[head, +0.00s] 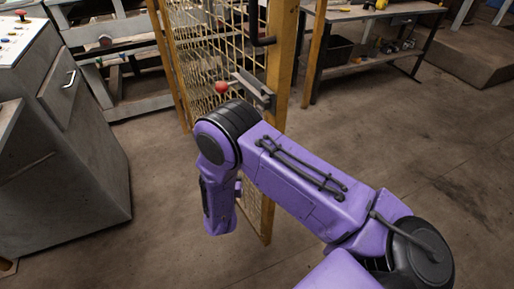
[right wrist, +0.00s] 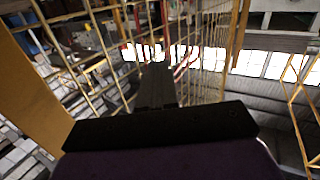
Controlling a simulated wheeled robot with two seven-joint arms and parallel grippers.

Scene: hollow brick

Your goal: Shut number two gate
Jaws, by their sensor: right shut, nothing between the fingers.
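A yellow-framed mesh gate (head: 283,60) stands upright in the upper middle of the head view, angled toward me. It has a black handle (head: 264,41) and a metal latch bar with a red knob (head: 221,87). No number shows on it. My right arm crosses in front of its lower part and hides much of it. My right gripper is hidden in the head view, below the arm's bent end. In the right wrist view the right gripper (right wrist: 157,75) is shut and empty, with yellow mesh beyond and on both sides. Contact cannot be told. My left gripper is out of view.
A grey control cabinet (head: 75,150) with buttons stands at the left. Another yellow post (head: 318,50) stands behind the gate, beside a workbench (head: 375,12) with items. The concrete floor at the right is clear.

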